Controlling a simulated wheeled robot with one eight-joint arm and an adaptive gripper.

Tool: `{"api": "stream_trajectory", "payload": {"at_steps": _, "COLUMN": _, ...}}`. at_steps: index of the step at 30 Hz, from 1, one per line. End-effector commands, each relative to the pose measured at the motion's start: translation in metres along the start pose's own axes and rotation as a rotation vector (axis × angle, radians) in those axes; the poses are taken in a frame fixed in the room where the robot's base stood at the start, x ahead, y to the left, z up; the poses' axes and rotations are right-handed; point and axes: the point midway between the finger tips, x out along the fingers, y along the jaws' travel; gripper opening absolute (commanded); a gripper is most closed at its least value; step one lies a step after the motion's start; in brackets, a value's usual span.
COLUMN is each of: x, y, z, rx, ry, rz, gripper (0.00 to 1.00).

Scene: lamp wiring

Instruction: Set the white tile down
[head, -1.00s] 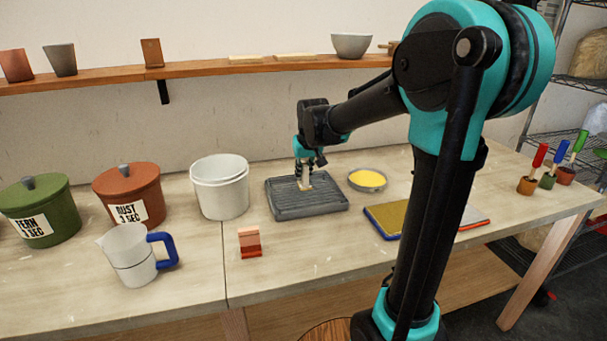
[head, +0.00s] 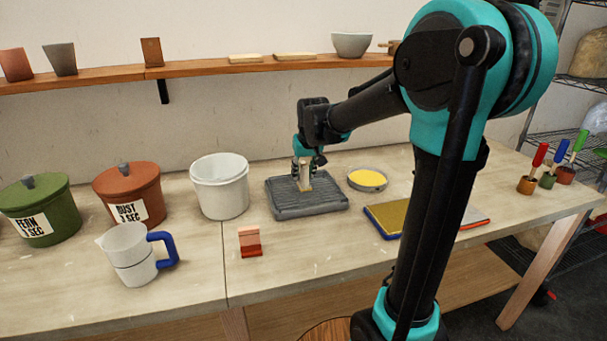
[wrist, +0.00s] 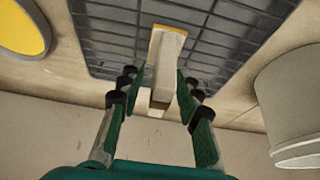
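The white tile (head: 304,181) stands on the grey ribbed rack (head: 325,207). In the wrist view the tile (wrist: 166,58) is a pale, narrow piece with a yellowish far edge and a short block at its near end. My gripper (head: 306,162) is above the rack with its fingers on either side of the tile. In the wrist view my gripper (wrist: 160,84) is open, with narrow gaps between the fingers and the tile. The tile's lower end appears to rest on the rack (wrist: 110,30), but the exact contact is hard to see.
A dish of yellow liquid (head: 367,180) is right of the rack, and a white bucket (head: 220,190) is left. A coral tile (head: 249,242), a white jug (head: 132,262) and lidded rust (head: 130,190) and green (head: 40,205) pots stand farther left. A yellow pad (head: 385,218) lies right.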

Motion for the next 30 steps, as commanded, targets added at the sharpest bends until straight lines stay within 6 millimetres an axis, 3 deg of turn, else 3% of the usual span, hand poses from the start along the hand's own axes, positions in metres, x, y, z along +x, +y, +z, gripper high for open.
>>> {"api": "stream_trajectory", "payload": {"at_steps": 15, "x": -0.094, "y": 0.0, "z": 0.001, "rx": 0.0, "ry": 0.0, "rz": 0.0, "gripper": 0.34}}
{"api": "stream_trajectory", "payload": {"at_steps": 21, "x": -0.113, "y": 0.0, "z": 0.0, "rx": 0.0, "ry": 0.0, "rz": 0.0, "gripper": 0.34}}
{"api": "stream_trajectory", "payload": {"at_steps": 30, "x": -0.116, "y": 0.0, "z": 0.0, "rx": 0.0, "ry": 0.0, "rz": 0.0, "gripper": 0.34}}
